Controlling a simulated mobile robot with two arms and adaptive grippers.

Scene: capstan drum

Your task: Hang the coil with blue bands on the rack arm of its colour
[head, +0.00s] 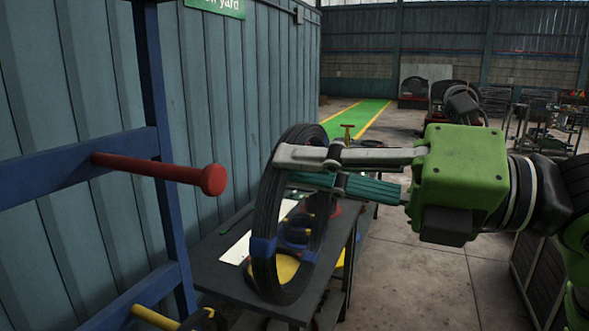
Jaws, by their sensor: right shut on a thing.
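My right gripper (306,168) comes in from the right and is shut on the upper part of a black coil (267,212). A yellow rack arm (152,317) shows lower down at the bottom left. No blue rack arm shows in this view. My left gripper is not in view.
A dark table (220,267) stands below and behind the coil, with a white sheet (262,240) and coloured items, partly hidden by the coil. A dark object (207,320) at the bottom edge near the yellow arm is cut off. A corrugated wall closes off the left.

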